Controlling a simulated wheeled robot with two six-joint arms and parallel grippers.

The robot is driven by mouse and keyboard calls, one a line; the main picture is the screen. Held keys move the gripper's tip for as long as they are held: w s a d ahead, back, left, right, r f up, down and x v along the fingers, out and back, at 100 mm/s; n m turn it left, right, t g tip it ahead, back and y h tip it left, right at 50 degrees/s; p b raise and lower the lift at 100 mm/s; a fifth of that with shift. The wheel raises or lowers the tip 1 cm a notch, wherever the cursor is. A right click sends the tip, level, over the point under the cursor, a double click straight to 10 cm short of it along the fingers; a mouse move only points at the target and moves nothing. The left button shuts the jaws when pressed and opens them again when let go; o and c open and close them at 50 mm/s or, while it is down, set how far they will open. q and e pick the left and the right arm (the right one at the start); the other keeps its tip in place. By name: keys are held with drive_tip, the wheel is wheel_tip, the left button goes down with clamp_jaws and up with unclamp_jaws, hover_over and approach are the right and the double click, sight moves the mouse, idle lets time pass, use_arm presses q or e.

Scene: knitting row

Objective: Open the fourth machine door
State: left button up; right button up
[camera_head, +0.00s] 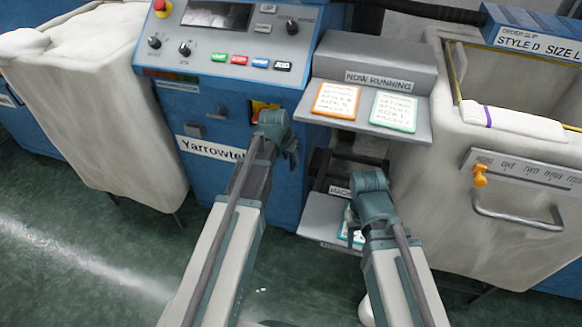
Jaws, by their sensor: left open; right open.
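A blue machine (172,110) with a grey control panel stands ahead, with a "Yarrowtel..." label (208,149) on its front. A small grey handle (193,131) sits on that front, above the label. Which machine in the row this is, I cannot tell. My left gripper (291,156) is open in front of the machine's right part, to the right of the handle and apart from it. A red and yellow part (259,108) shows just behind it. My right gripper (350,214) is open and empty, in front of a low shelf under the sign stand.
A "NOW RUNNING" stand (380,80) with two cards juts out right of the machine. A pale bin (500,235) with a grey bar handle (518,222) and orange slider (480,176) stands at the right. A full cloth bin (100,120) stands at the left. Green floor (90,245) is clear.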

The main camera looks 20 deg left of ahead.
use_arm(q)
drive_tip(key=shift+b+x, duration=0.35)
drive_tip(key=shift+x, duration=0.5)
drive_tip(key=shift+r, duration=0.1)
clamp_jaws()
idle(0.7)
